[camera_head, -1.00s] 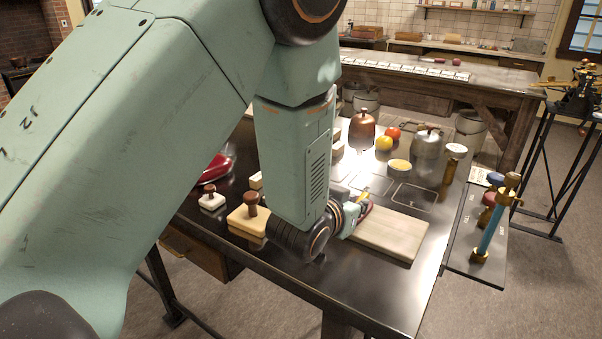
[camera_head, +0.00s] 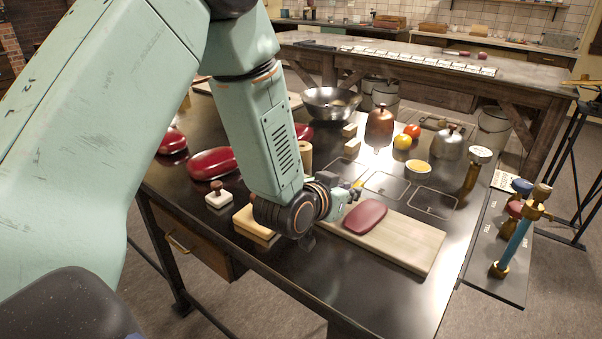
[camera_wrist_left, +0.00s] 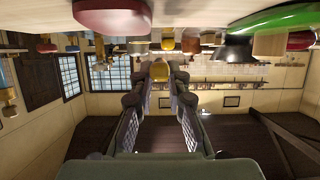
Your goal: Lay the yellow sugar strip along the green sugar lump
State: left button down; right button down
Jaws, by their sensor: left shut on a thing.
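My left gripper (camera_head: 352,190) is above the pale wooden board (camera_head: 413,240), just behind a dark red lump (camera_head: 365,216) lying on that board. In the left wrist view, which looks upside down, its two fingers (camera_wrist_left: 160,82) are closed on the yellow sugar strip (camera_wrist_left: 160,70). Only a small yellow bit of the strip (camera_head: 358,184) shows in the head view. The green sugar lump (camera_wrist_left: 272,20) shows at the top right of the wrist view, apart from the strip. I cannot make it out in the head view, where my arm covers part of the table. My right gripper is not in view.
Red lumps (camera_head: 212,163) lie left of my arm. A metal bowl (camera_head: 331,103), a copper pot (camera_head: 379,128) and fruit stand behind. A stand with a blue column (camera_head: 515,245) is at the right. Outlined squares behind the board look bare.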

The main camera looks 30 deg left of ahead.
pick_arm(q)
jog(key=shift+s+a+r, duration=0.15)
jog(key=shift+a+r, duration=0.1)
jog(key=shift+a, duration=0.6)
jog(key=a, duration=0.4)
jog(key=w+a+p, duration=0.1)
jog(key=a, duration=0.1)
jog(key=shift+f, duration=0.15)
jog(key=shift+s+a+r, duration=0.2)
jog(key=shift+a+r, duration=0.05)
jog(key=shift+a, duration=0.15)
jog(key=a, duration=0.1)
jog(key=a+p, duration=0.1)
jog(key=a, duration=0.1)
jog(key=shift+w+a+f, duration=0.15)
jog(key=shift+w+a, duration=0.05)
jog(key=shift+a+f, duration=0.2)
jog(key=shift+f, duration=0.25)
jog(key=shift+d+r, duration=0.15)
jog(key=shift+d, duration=0.25)
jog(key=shift+a+f+b, duration=0.3)
jog(key=shift+f+b, duration=0.1)
jog(key=shift+f, duration=0.2)
jog(key=shift+d, duration=0.15)
